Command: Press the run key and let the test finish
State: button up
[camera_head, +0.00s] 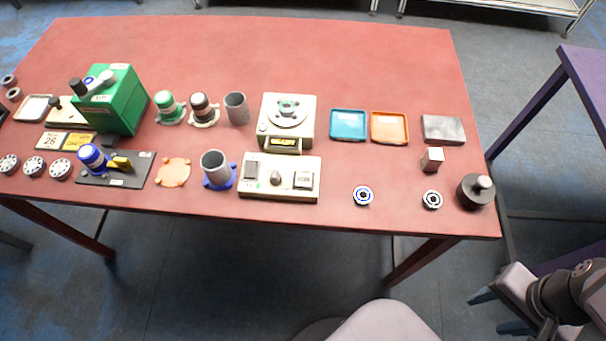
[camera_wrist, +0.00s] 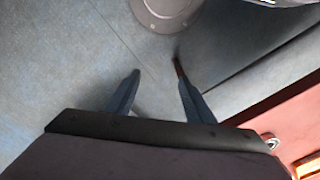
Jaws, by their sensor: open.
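A cream control box (camera_head: 290,193) lies near the front edge of the red table.
A blue tray (camera_head: 348,125) and an orange tray (camera_head: 390,128) lie right of the machine. A grey cup on a blue base (camera_head: 215,168) stands left of the box. A blue-ringed disc (camera_head: 363,196), a black-and-white disc (camera_head: 432,200) and a black weight (camera_head: 476,192) lie toward the right.

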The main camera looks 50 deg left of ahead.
jog(key=shift+c, duration=0.4)
grip_shut()
dwell(1.4)
